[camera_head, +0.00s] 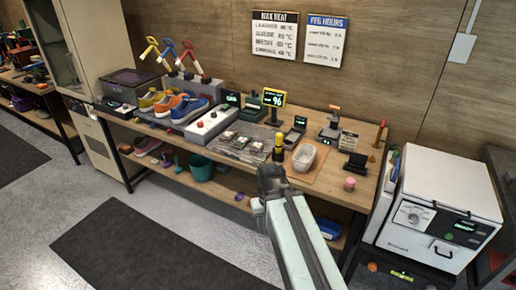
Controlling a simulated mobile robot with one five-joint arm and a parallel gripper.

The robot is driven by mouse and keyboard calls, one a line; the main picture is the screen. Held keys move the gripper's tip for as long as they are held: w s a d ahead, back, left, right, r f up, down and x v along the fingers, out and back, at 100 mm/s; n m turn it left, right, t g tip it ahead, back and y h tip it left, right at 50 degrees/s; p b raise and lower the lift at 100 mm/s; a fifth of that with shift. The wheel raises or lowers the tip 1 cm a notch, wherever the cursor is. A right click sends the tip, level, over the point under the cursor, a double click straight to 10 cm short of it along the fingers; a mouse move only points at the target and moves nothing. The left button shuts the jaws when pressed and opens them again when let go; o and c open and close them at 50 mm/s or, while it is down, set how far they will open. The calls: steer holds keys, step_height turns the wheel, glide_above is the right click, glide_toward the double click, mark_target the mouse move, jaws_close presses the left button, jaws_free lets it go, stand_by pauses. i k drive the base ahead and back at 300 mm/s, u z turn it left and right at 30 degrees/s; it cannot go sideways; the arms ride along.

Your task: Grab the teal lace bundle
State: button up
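Several small bundles (256,146) in pale, pinkish and greenish tones lie on a dark rack (228,154) in the middle of the workbench. They are too small to tell for sure which one is the teal lace bundle. My gripper (268,170) is the dark end of my pale arm, which reaches up from the bottom of the view. It is in front of the bench's front edge in the picture, to the right of and below the rack. Its fingers are too small and dark to tell whether they are open. I see nothing held in it.
A yellow-and-black bottle (279,146) and a white tub (304,157) stand right of the rack. A white box with buttons (209,124) and colourful sneakers (180,106) are left. A teal bucket (201,168) is on the lower shelf. A white cabinet (437,205) stands right.

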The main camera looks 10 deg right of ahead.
mark_target(243, 140)
steer(key=z, duration=0.45)
steer(key=k, duration=1.3)
steer(key=z, duration=0.5)
steer(key=i, duration=0.7)
steer(key=u, duration=0.45)
steer(key=i, duration=1.75)
steer(key=u, duration=1.55)
steer(key=i, duration=0.95)
steer(key=u, duration=0.55)
steer(key=k, duration=0.65)
steer(key=u, duration=0.2)
steer(key=i, duration=0.65)
steer(key=z, duration=0.1)
